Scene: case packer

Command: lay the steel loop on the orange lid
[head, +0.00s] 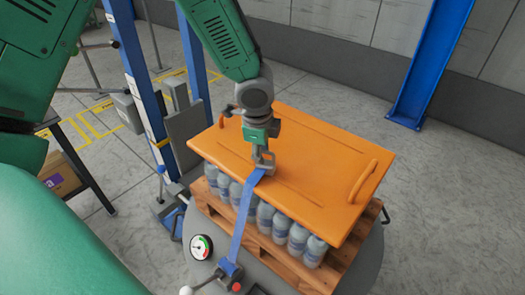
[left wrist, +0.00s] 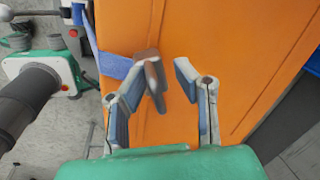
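The orange lid (head: 315,150) lies on a block of bottles and fills much of the left wrist view (left wrist: 235,50). My left gripper (head: 264,160) is over the lid's near left part. In the left wrist view its two fingers (left wrist: 166,80) stand apart. The steel loop (left wrist: 151,78), grey-brown, is between them, close to the left finger, with an orange gap towards the right finger. A blue strap (head: 243,215) runs from the loop down over the lid's edge. I cannot tell whether the loop touches the lid. My right gripper is not in view.
Bottles (head: 266,217) stand on a wooden pallet (head: 278,258) under the lid. An orange handle (head: 363,181) rises at the lid's right. A dial gauge (head: 201,246) and a strap fitting (head: 230,270) are in front. A blue post (head: 140,75) stands behind left. The lid's middle is clear.

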